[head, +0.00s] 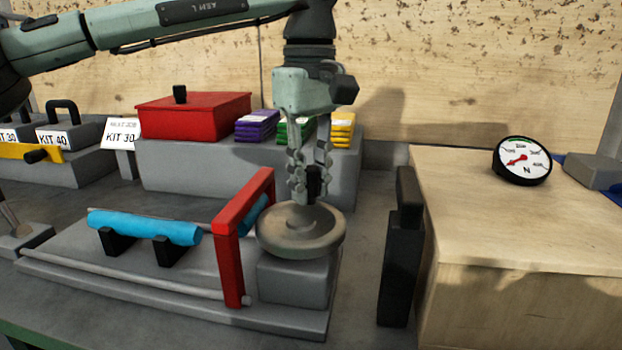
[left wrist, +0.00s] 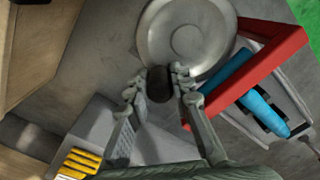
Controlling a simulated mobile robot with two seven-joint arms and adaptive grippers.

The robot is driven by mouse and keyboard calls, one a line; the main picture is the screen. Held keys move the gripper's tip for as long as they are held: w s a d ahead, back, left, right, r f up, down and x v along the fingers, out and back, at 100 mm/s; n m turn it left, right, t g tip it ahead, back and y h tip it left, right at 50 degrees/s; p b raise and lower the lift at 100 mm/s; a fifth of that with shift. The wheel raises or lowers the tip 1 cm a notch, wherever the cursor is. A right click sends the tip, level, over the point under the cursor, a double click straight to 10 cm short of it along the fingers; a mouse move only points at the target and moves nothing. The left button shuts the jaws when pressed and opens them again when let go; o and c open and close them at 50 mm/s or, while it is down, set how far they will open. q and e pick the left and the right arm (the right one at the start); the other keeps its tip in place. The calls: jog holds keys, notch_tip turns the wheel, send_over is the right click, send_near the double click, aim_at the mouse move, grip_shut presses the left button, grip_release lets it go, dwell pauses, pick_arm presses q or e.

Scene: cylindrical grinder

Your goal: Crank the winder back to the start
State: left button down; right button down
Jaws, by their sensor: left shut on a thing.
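The winder is a grey round handwheel (head: 300,232) on a grey block at the right end of a grey base. A dark upright crank knob (head: 313,182) stands on the wheel's far side. My left gripper (head: 311,180) comes down from above and is shut on this knob. The left wrist view also shows the knob (left wrist: 160,82) between the two fingers, with the wheel (left wrist: 186,38) beyond. A red frame (head: 229,250) stands just left of the wheel, across two rods. A blue cylinder (head: 145,227) lies on black supports farther left. My right gripper is not in view.
A red box (head: 193,115) and stacks of purple, green and yellow packs (head: 343,129) sit on a grey block behind. A black post (head: 398,255) and a wooden box (head: 530,225) with a dial gauge (head: 522,161) stand to the right.

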aim_at(279, 205)
pick_arm(q)
jog(key=a+n, duration=0.1)
jog(key=n, duration=0.1)
jog(key=shift+w+a+n, duration=0.1)
jog(key=shift+n, duration=0.2)
jog(key=a+n, duration=0.1)
jog(key=n, duration=0.1)
jog(key=shift+a+n, duration=0.1)
jog(key=shift+n, duration=0.2)
jog(key=shift+s+a+n, duration=0.2)
jog(key=shift+a+n, duration=0.1)
jog(key=shift+n, duration=0.6)
jog(key=shift+s+a+n, duration=0.1)
jog(key=shift+a+n, duration=0.2)
jog(key=shift+n, duration=0.4)
jog(key=shift+s+a+n+b, duration=0.2)
jog(key=shift+n+b, duration=0.15)
jog(key=shift+n, duration=0.15)
jog(key=shift+a+n, duration=0.1)
jog(key=shift+n, duration=0.3)
jog(key=shift+a, duration=0.1)
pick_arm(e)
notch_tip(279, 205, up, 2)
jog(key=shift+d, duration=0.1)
